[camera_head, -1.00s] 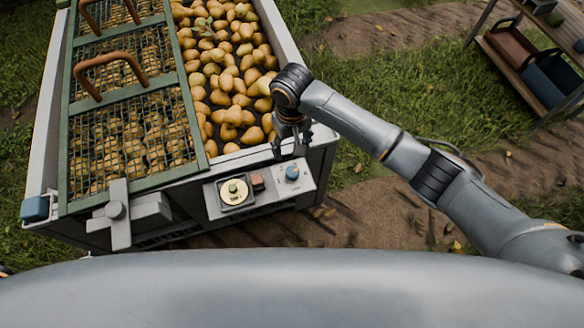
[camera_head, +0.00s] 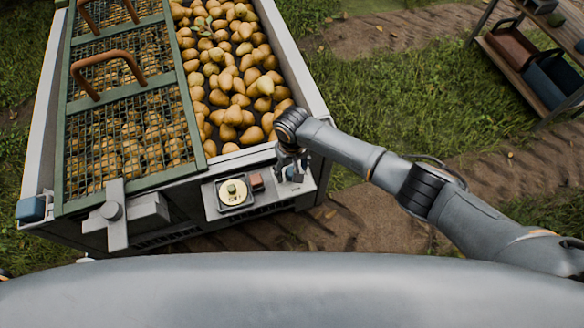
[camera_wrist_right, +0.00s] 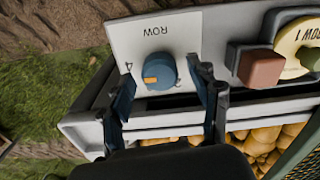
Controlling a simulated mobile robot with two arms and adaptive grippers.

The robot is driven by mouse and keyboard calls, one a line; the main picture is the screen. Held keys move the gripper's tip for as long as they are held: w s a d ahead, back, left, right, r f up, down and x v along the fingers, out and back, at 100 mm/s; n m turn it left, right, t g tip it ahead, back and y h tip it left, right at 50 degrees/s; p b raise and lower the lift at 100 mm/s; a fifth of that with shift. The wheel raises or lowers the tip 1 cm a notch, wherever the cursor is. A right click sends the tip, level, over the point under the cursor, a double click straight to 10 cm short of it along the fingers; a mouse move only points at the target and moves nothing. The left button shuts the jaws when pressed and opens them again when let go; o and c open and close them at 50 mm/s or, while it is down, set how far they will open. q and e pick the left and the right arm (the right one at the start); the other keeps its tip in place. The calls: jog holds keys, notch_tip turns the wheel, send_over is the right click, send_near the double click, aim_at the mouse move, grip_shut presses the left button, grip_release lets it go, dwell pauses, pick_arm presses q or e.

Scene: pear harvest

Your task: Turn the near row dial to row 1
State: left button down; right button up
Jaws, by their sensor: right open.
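The near row dial (camera_wrist_right: 158,71) is a round blue knob on a pale panel (camera_wrist_right: 205,28) marked ROW, upside down in the right wrist view. Its orange mark faces the lower left of that picture, towards my wrist. A 4 shows left of the knob; the other numerals are too small or hidden to read. My right gripper (camera_wrist_right: 164,77) is open, with one finger on each side of the knob; I cannot tell whether they touch it. In the head view my right gripper (camera_head: 293,168) covers most of the dial. My left gripper is out of view.
A red-brown square button (camera_head: 256,181) and a cream disc (camera_head: 235,194), marked ROW 1 in the wrist view, sit beside the dial. Behind is a bin of pears (camera_head: 240,90) with a green mesh cover (camera_head: 165,184). Grass lies to the right, with a shelf at far right.

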jog(key=shift+c, duration=0.2)
jog(key=c, duration=1.1)
jog(key=shift+c, duration=0.2)
